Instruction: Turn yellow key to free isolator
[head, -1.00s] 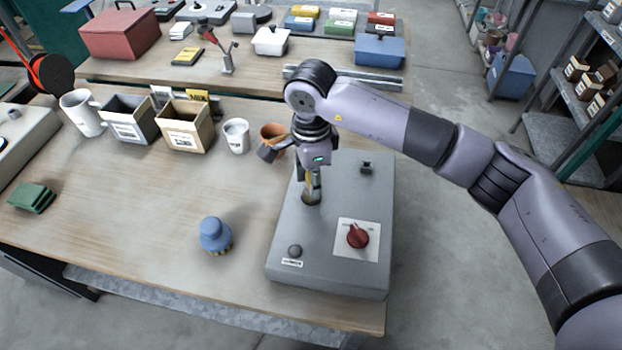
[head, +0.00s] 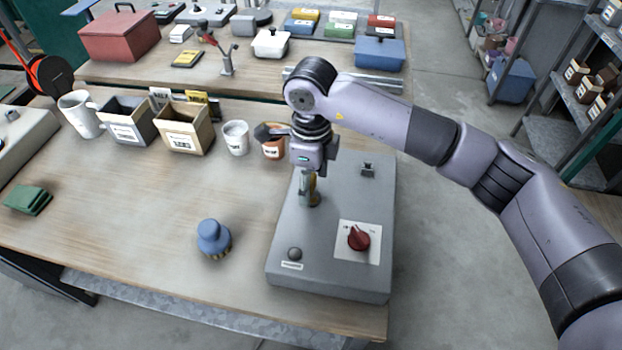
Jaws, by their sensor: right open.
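A grey control box (head: 335,265) stands at the right side of the front workbench. The yellow key (head: 313,190) stands upright in a round fitting near the box's left edge and shows only partly beneath my right gripper (head: 311,182). That gripper points straight down over the key with its jaws open; whether they touch the key cannot be told. The red isolator knob (head: 358,237) sits on a white plate on the box's front right. My left gripper is not in view.
A black button (head: 295,254) and a small dark block (head: 368,168) are also on the box. A blue knob-shaped tool (head: 213,237) stands left of it. A terracotta pot (head: 272,148), a white cup (head: 235,138) and open bins stand behind. The bench's middle is clear.

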